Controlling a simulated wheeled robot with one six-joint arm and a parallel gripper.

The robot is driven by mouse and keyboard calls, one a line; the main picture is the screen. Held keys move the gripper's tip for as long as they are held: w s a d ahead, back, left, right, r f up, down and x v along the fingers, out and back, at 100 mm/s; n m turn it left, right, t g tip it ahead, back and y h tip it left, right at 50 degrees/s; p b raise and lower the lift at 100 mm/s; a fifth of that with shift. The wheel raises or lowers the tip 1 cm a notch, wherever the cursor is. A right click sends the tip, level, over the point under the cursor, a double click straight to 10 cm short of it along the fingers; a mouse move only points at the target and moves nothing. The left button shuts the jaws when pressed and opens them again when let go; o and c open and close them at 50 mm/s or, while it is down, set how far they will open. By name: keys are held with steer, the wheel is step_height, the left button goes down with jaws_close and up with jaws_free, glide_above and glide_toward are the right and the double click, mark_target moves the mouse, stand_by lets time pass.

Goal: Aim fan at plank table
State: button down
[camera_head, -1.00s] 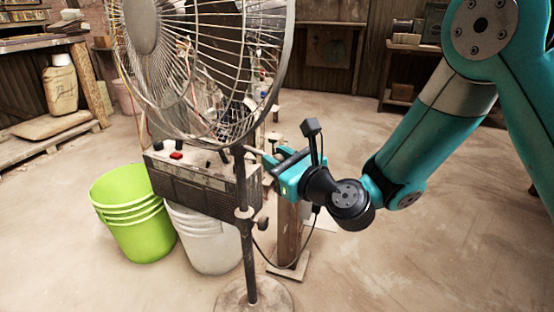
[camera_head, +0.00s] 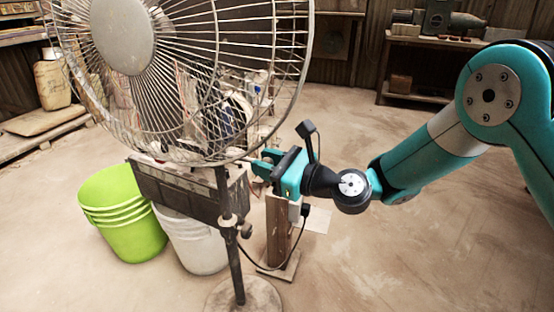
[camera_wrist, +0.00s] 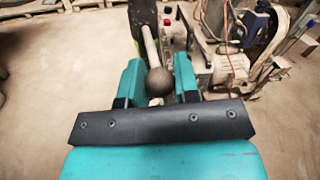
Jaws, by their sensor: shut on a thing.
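The fan (camera_head: 122,38) stands at the left of the head view, with a round wire cage and pale hub on a dark pole (camera_head: 232,245) and round base. Its front faces roughly toward my head camera, angled to the left. My gripper (camera_head: 264,164) is at the lower back of the cage, right of the pole. In the wrist view my gripper (camera_wrist: 158,75) is shut on a pale rod with a dark round knob (camera_wrist: 158,82), which seems to be the fan's handle. The cage partly hides the fingertips in the head view. I cannot tell for sure which table is the plank table.
Green buckets (camera_head: 125,215) and a white bucket (camera_head: 195,245) stand behind the fan's pole, below a dark control box (camera_head: 180,190). A wooden post (camera_head: 277,235) stands under my gripper. A bench with a machine (camera_head: 430,42) is at the back right.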

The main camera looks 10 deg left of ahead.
steer(key=c, duration=0.9)
jaws_free()
steer(key=shift+s+a, duration=0.1)
steer(key=shift+o, duration=0.2)
steer(key=b+v, duration=1)
steer(key=v, duration=0.7)
steer(key=shift+d, duration=0.25)
steer(key=shift+s, duration=0.1)
